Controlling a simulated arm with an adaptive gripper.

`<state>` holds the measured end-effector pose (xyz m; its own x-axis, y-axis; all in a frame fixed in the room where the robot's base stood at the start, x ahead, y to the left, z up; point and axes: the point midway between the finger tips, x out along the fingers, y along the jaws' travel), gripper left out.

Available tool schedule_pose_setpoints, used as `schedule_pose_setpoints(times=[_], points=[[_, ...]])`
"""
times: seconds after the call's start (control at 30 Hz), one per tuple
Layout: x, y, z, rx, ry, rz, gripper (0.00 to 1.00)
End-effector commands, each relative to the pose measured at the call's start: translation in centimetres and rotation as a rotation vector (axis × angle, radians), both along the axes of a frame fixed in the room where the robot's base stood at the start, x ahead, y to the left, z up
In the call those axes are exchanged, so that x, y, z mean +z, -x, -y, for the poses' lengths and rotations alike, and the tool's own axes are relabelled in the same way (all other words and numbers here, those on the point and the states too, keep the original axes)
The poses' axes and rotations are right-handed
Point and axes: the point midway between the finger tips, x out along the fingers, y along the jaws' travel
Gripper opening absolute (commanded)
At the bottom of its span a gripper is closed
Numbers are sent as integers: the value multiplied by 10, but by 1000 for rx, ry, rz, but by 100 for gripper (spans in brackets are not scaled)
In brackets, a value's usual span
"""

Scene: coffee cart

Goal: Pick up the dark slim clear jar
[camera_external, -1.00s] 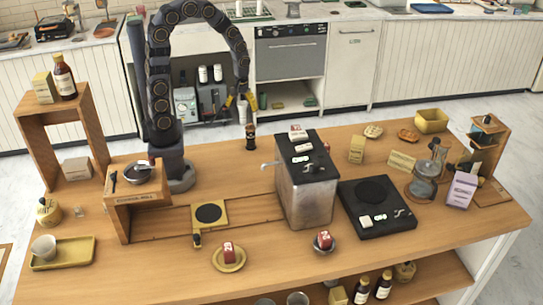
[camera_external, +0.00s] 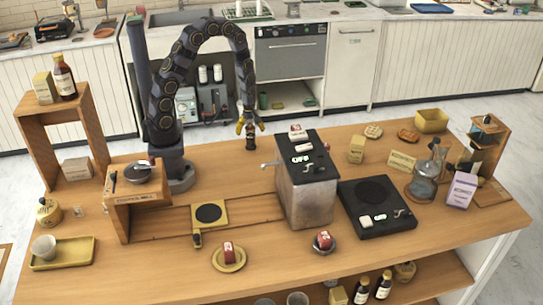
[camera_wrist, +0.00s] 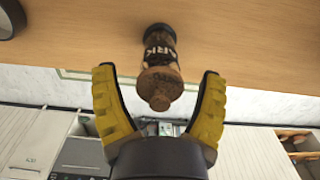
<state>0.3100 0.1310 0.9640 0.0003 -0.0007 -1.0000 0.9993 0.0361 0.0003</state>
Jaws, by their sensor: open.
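The dark slim jar (camera_external: 250,138) stands upright on the wooden counter (camera_external: 400,150), left of the metal box with the black top. In the wrist view the jar (camera_wrist: 160,62) shows dark brown contents and a label with the letters "ARK". My gripper (camera_external: 246,124) is at the top of the jar in the external view. In the wrist view my gripper (camera_wrist: 159,92) is open, with its yellow fingers on either side of the jar's near end. I cannot tell whether a finger touches the jar.
The metal box (camera_external: 306,185) stands close to the right of the jar. A black scale-like plate (camera_external: 385,225) lies farther right. The counter left of the jar is clear up to my arm's base.

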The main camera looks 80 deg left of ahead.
Motion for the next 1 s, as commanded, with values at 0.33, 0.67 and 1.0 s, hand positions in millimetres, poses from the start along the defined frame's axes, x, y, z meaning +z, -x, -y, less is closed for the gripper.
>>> schedule_pose_setpoints(times=[0.33, 0.67, 1.0], points=[[-17, 0, 0, -1, 0, -1, 73], [-16, 0, 0, -1, -1, 0, 6], [-9, -1, -1, -2, -2, 2, 6]])
